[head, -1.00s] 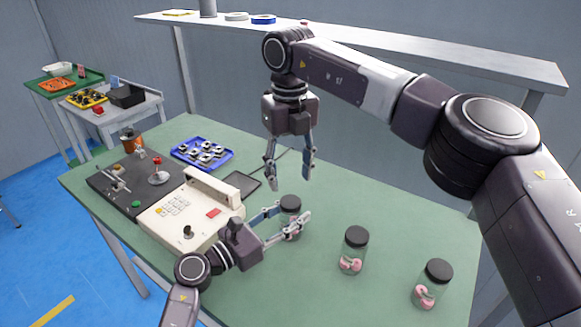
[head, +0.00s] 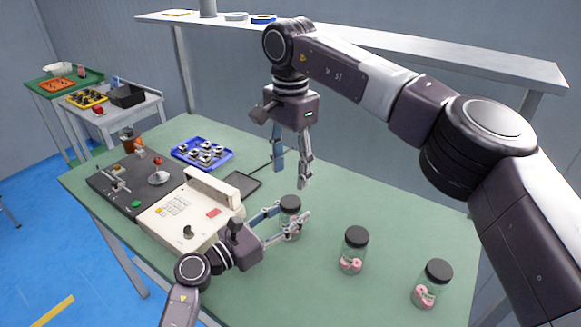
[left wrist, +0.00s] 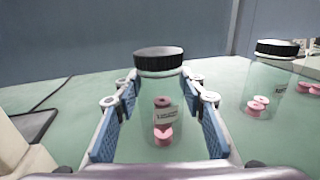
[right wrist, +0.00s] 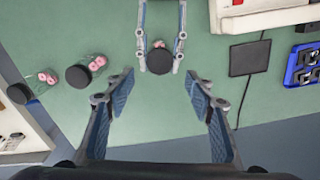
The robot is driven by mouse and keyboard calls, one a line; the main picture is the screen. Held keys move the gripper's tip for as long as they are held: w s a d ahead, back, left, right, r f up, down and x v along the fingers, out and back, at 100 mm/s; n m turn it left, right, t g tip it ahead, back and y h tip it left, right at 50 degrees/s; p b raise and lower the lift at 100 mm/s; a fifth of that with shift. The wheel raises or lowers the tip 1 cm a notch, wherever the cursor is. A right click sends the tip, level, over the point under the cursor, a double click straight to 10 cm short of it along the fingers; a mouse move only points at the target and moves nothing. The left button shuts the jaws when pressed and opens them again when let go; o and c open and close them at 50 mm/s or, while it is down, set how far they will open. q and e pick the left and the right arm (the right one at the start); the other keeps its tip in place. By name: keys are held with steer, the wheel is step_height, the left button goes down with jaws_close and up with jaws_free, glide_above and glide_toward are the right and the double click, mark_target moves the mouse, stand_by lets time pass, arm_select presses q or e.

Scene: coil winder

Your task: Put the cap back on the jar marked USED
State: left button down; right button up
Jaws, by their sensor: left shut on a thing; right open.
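A clear jar (left wrist: 147,120) with pink spools and a small label stands on the green table. The label's word is too small to read. A black cap (left wrist: 158,59) sits level on its mouth; I cannot tell whether it is screwed tight. My left gripper (head: 288,228) is shut around this jar's sides, below the cap. My right gripper (head: 291,180) points down, open and empty, above and behind the jar. In the right wrist view the cap (right wrist: 158,60) lies beyond and between the open fingers.
Two more black-capped jars with pink spools, a middle jar (head: 353,252) and a right jar (head: 428,290), stand to the right. A cream control box (head: 178,213), dark tablet (head: 241,186) and blue tray (head: 187,159) are to the left. A shelf (head: 400,55) runs behind.

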mark_target(291, 201)
steer(key=n, duration=0.3)
steer(key=shift+r, duration=0.1)
steer(key=shift+f, duration=4.05)
